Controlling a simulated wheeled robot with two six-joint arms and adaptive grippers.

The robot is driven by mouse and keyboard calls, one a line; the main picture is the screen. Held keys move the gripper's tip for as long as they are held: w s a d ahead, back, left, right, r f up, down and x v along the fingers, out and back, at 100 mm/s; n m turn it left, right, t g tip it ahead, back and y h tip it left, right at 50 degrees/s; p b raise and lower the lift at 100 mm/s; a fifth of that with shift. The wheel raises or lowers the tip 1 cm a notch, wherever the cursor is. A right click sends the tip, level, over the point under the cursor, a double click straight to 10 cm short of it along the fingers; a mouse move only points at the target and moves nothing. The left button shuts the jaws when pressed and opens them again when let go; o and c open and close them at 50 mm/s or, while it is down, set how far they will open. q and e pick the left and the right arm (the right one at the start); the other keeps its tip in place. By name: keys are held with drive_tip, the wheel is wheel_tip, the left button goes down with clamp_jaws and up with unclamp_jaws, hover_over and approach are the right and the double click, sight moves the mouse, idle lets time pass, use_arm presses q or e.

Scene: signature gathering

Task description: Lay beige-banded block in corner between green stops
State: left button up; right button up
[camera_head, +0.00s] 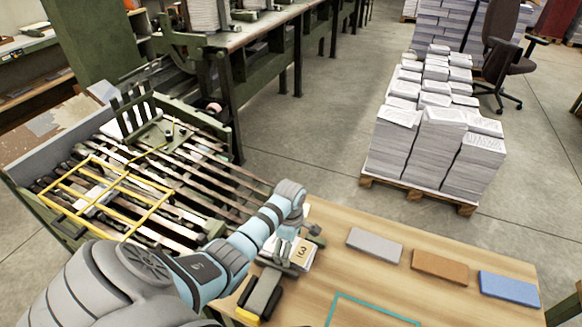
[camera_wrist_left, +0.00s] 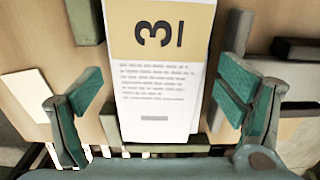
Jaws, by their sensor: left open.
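The beige-banded block (camera_wrist_left: 155,90) is a white, page-like block with a beige band marked 3. In the left wrist view it lies between the fingers of my open left gripper (camera_wrist_left: 160,92), with gaps on both sides. In the head view the block (camera_head: 302,254) is partly hidden by my left gripper (camera_head: 288,252), which is over the left part of the wooden table. Green bars, likely the stops, show in the left wrist view: one at the upper left (camera_wrist_left: 84,20) and one by the block's lower end (camera_wrist_left: 165,148). Contact with them is unclear. My right gripper is out of view.
Grey (camera_head: 374,245), orange (camera_head: 440,266) and blue (camera_head: 509,288) flat blocks lie along the table's far side. A teal outline (camera_head: 372,309) marks the bare wooden top (camera_head: 340,275). A slatted machine with a yellow frame (camera_head: 120,190) stands left; a paper pallet (camera_head: 425,197) stands behind.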

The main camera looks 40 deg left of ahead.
use_arm(q)
wheel_tip(320, 180, up, 12)
drive_tip(key=p, duration=0.4)
drive_tip(key=shift+r, duration=0.15)
